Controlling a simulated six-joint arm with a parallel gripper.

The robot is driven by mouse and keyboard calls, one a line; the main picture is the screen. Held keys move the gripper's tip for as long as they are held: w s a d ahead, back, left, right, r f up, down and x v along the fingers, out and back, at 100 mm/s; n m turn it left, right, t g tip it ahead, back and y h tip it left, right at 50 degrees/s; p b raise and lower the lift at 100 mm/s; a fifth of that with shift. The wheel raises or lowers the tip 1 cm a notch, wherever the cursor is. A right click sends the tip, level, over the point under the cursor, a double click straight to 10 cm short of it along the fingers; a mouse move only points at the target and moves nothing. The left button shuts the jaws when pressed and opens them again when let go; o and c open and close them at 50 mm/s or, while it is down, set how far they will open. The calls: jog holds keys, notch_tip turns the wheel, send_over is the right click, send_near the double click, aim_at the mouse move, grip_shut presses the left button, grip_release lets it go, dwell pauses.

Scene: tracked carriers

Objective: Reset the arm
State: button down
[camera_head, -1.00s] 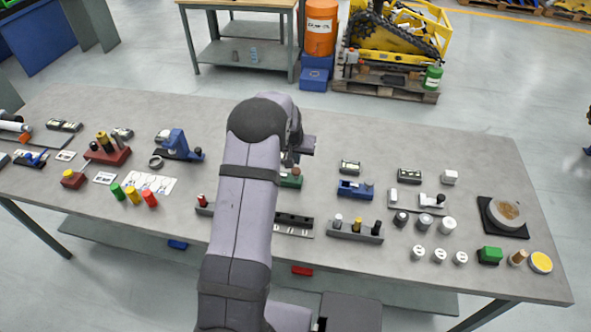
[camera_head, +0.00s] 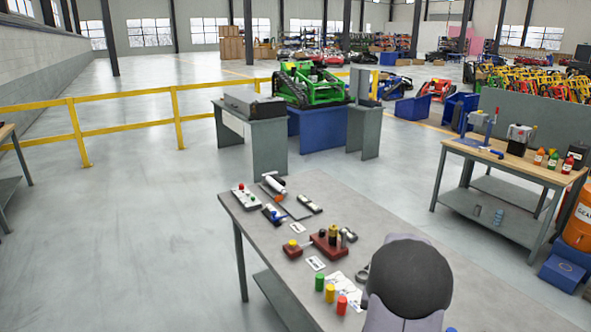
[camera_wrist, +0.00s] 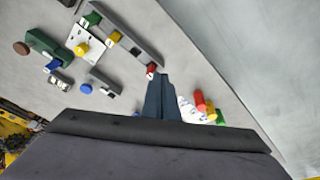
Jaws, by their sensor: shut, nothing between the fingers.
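My gripper (camera_wrist: 161,90) shows in the wrist view, pointing at the table from above. Its dark fingers are together, with nothing between them. A red-tipped piece (camera_wrist: 151,70) at the end of a grey rail (camera_wrist: 132,35) appears just beyond the fingertips; I cannot tell the gap. In the head view my rounded grey arm joint covers the table's lower right part, and the gripper is hidden or out of frame there.
Green (camera_head: 319,282), yellow (camera_head: 330,293) and red (camera_head: 342,305) cylinders stand near my arm. A dark red block (camera_head: 332,243) with posts is behind them. The workbench (camera_head: 240,207) ends at the left, with open floor beyond. A wooden-topped bench (camera_head: 520,165) stands at right.

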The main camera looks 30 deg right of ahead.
jog(key=w+a+r+n+y, duration=0.2)
jog(key=a+n, duration=0.4)
jog(key=a, duration=1.7)
jog(key=s+a+f+n+g+b, duration=0.15)
jog(key=s+a+n, duration=0.5)
jog(key=a, duration=0.65)
notch_tip(320, 180, down, 42)
jog(key=s+m+b, duration=0.1)
jog(key=b, duration=4.2)
jog(key=shift+s+a+f+m, duration=0.15)
jog(key=shift+s+f+m, duration=0.1)
jog(key=shift+s+m, duration=0.15)
